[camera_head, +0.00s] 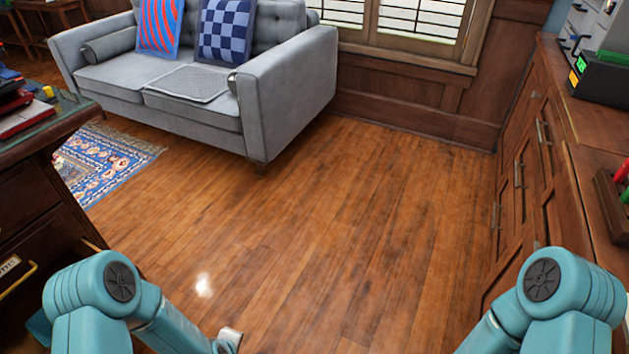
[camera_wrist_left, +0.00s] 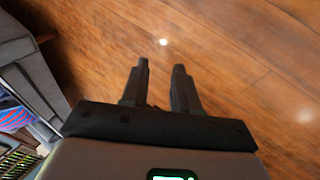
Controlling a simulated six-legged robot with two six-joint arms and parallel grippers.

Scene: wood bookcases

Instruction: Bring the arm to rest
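My left arm (camera_head: 125,300) and my right arm (camera_head: 550,300), both teal, show at the bottom corners of the head view, bent down. In the left wrist view, my left gripper (camera_wrist_left: 162,68) has two dark fingers with a gap between them and wood floor showing through. Nothing is held between them. The left fingers cannot be made out in the head view. My right gripper is outside both views.
A grey sofa (camera_head: 190,110) with two patterned cushions stands at the back left. A dark desk (camera_head: 30,190) is at left, beside a patterned rug (camera_head: 100,160). A wooden cabinet (camera_head: 530,180) lines the right. The wood floor (camera_head: 320,230) between is clear.

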